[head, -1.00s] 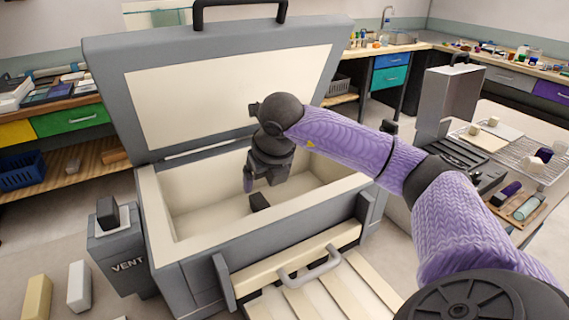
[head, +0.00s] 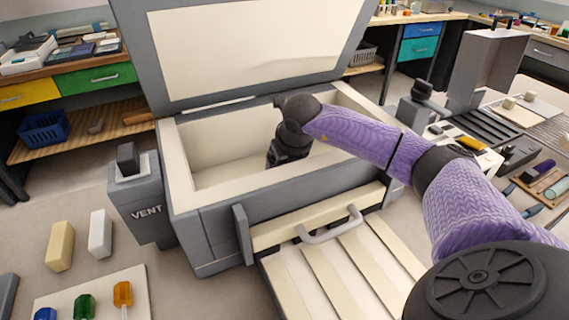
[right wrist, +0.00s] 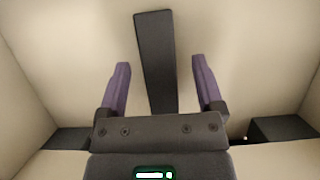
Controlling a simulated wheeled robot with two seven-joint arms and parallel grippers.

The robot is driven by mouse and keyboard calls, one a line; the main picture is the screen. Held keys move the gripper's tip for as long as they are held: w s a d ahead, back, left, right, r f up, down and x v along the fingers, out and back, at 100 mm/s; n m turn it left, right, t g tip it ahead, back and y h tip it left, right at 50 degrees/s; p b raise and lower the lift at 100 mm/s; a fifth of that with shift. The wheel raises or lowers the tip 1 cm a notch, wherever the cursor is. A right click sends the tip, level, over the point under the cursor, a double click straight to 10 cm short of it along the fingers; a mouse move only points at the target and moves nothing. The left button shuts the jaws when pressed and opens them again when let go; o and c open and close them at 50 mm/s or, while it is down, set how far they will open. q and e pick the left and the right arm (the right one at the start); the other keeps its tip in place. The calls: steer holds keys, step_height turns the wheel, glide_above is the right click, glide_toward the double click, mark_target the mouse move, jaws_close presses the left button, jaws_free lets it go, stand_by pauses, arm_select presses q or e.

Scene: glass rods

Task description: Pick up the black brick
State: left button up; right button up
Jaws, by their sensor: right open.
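The black brick (right wrist: 154,32) shows in the right wrist view as a long dark bar on the pale floor of the open box. Its near end is hidden behind my gripper body. My right gripper (right wrist: 161,62) is open, its two purple fingers apart on either side of the brick in the picture, with clear gaps to both. I cannot tell how far above the brick the fingertips are. In the head view my right gripper (head: 288,150) reaches down into the box, and its fingers and the brick are hidden. My left gripper is not in view.
The grey box (head: 330,185) has thick cream walls around the gripper and a raised lid (head: 260,50) behind the arm. Dark blocks sit in its corners, like the right one (right wrist: 282,130). A vent post (head: 138,195) stands left. A slatted panel with a handle (head: 330,228) lies in front.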

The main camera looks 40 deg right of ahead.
steer(key=shift+f, duration=0.2)
steer(key=shift+c, duration=0.3)
jaws_close()
